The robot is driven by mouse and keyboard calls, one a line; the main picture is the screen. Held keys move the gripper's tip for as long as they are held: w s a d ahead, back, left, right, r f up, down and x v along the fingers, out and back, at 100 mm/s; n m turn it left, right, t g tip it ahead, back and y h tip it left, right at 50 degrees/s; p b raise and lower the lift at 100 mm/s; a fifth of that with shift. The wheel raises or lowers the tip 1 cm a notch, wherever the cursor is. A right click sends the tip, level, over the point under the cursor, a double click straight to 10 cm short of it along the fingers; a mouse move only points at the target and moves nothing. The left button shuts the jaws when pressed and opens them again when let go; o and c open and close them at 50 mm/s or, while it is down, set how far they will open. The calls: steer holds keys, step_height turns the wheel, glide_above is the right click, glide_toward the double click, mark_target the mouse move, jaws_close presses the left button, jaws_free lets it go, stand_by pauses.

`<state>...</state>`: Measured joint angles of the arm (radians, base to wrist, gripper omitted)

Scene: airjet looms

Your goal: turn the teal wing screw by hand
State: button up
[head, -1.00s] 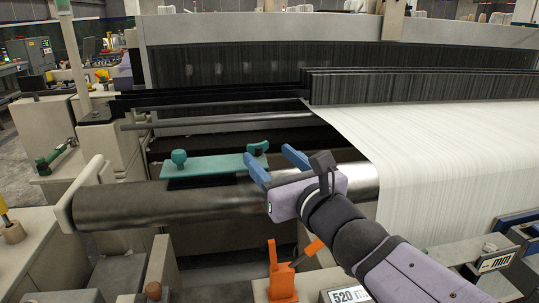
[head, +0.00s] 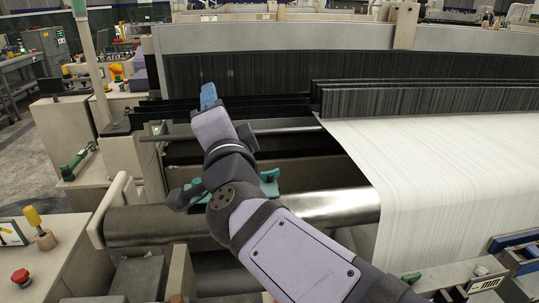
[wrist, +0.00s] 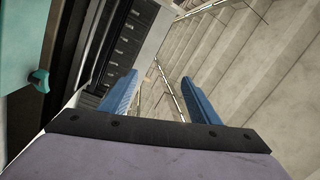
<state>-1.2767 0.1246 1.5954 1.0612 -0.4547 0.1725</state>
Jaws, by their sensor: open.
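In the head view a teal plate (head: 178,199) lies over the dark roller, mostly hidden behind my arm. A small teal raised fitting (head: 269,184) shows at its right end. In the wrist view a broad teal surface (wrist: 25,35) fills the upper left, with a small teal knob-like part (wrist: 40,80) at its edge. I cannot tell for sure which part is the wing screw. My gripper (head: 208,95) is raised above and beyond the plate. It is open and empty in the wrist view (wrist: 160,80), with the teal parts left of its fingers.
The metal roller (head: 335,205) runs below the plate. White fabric (head: 440,160) and dark frames (head: 410,100) stand to the right. A rail (head: 290,130) lies behind the arm. A red button (head: 20,276) and yellow-topped lever (head: 34,218) are at the left.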

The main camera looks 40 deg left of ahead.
steer(key=w+d+f+n+t+p, duration=0.2)
steer(key=w+n+p, duration=0.1)
steer(key=w+n, duration=0.15)
steer(key=n+p, duration=0.3)
steer(key=n, duration=0.1)
glide_above(270, 172)
steer(key=s+d, duration=0.1)
steer(key=s, duration=0.1)
step_height(270, 172, down, 5)
steer(key=d+f+n+g+p, duration=0.1)
steer(key=f+n, duration=0.1)
steer(key=f, duration=0.1)
steer(key=d+f+n+g+p, duration=0.1)
steer(key=d+f+n+g, duration=0.1)
steer(key=f, duration=0.1)
steer(key=s+d+f+n+g+p, duration=0.1)
steer(key=f+n+p, duration=0.1)
steer(key=f, duration=0.1)
steer(key=shift+d+f+n+y, duration=0.15)
steer(key=shift+d+n+y, duration=0.15)
steer(key=shift+d+n, duration=0.1)
steer(key=shift+s+d+f+n+g, duration=0.1)
steer(key=shift+s+f+n+g, duration=0.15)
steer(key=shift+f+g, duration=0.15)
steer(key=shift+p+x, duration=1.45)
steer(key=shift+x, duration=2.25)
steer(key=shift+c, duration=0.3)
steer(key=c, duration=1)
